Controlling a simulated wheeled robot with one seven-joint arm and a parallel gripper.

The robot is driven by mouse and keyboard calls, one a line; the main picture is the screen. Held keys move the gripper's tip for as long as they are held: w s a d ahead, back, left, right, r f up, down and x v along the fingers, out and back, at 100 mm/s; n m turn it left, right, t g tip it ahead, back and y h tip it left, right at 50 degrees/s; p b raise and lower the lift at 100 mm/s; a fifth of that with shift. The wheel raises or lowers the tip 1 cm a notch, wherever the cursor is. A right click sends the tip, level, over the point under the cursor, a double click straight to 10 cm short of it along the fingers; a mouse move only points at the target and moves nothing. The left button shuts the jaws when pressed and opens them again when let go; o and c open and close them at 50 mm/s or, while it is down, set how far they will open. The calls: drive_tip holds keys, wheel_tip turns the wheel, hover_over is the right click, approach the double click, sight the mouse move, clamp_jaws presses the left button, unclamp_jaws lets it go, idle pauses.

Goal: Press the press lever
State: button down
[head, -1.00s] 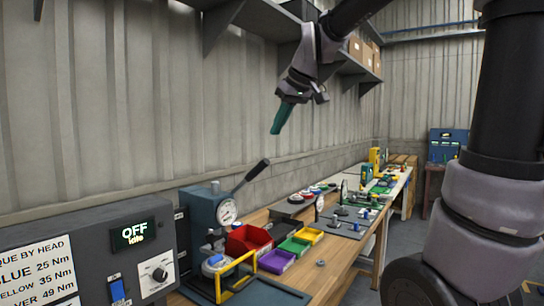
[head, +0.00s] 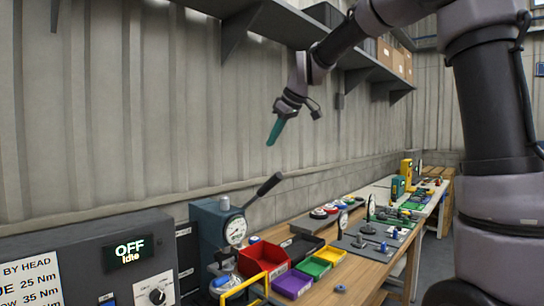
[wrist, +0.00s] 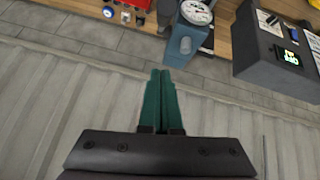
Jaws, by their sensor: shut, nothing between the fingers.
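The press is a blue box-shaped machine (head: 207,237) with a round dial on its front. Its press lever (head: 263,189) is a dark handle slanting up to the right from the press. My gripper (head: 271,143) is above the lever in the head view, with its green fingers closed together and pointing down. It touches nothing. In the wrist view the closed fingers (wrist: 160,80) point toward the press (wrist: 183,42), whose dial shows at the top. The lever cannot be clearly made out in the wrist view.
A grey control box (head: 90,262) with an "OFF Idle" display stands left of the press. Red (head: 262,262), purple (head: 292,286) and green (head: 314,268) bins sit right of it on the wooden bench (head: 365,270). A shelf (head: 255,12) runs along the wall above.

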drive_tip(key=x, duration=0.8)
drive_tip(key=shift+w+a+f, duration=0.15)
drive_tip(key=shift+f, duration=0.2)
drive_tip(key=d+f, duration=0.1)
drive_tip(key=f, duration=0.1)
drive_tip(key=shift+s+d+f, duration=0.25)
drive_tip(key=shift+s+d, duration=0.1)
drive_tip(key=shift+s+d+f, duration=0.15)
drive_tip(key=shift+d+f, duration=0.1)
drive_tip(key=shift+f, duration=0.15)
